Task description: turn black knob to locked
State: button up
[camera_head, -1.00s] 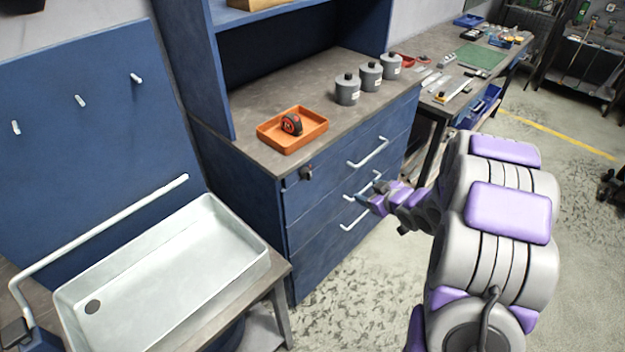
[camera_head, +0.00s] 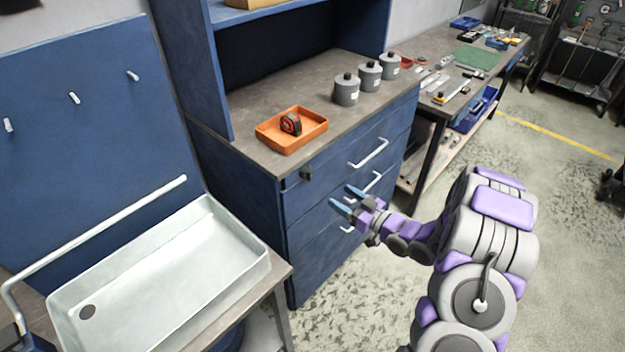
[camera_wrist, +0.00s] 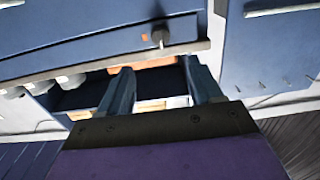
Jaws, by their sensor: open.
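The black knob (camera_head: 306,173) sits on the front of the blue cabinet (camera_head: 262,215), at the left end of the top drawer, below the orange tray. In the wrist view the knob (camera_wrist: 160,37) shows small on the drawer front, above and between my fingers. My gripper (camera_head: 344,197) is open and empty, in front of the drawers. It is to the right of the knob and lower, apart from it. In the wrist view both fingers of my gripper (camera_wrist: 158,82) are spread, with nothing between them.
An orange tray (camera_head: 268,141) with a tape measure (camera_head: 291,123) lies on the cabinet top, near several grey canisters (camera_head: 346,90). White handles (camera_head: 369,153) stick out from the drawers near my gripper. A white sink (camera_head: 250,268) stands at left. The floor at right is open.

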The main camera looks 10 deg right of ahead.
aim_at(311, 177)
jog(key=b+x, duration=0.2)
jog(key=x, duration=1)
jog(key=shift+w+a, duration=0.15)
jog(key=shift+w, duration=0.15)
jog(key=c, duration=1.1)
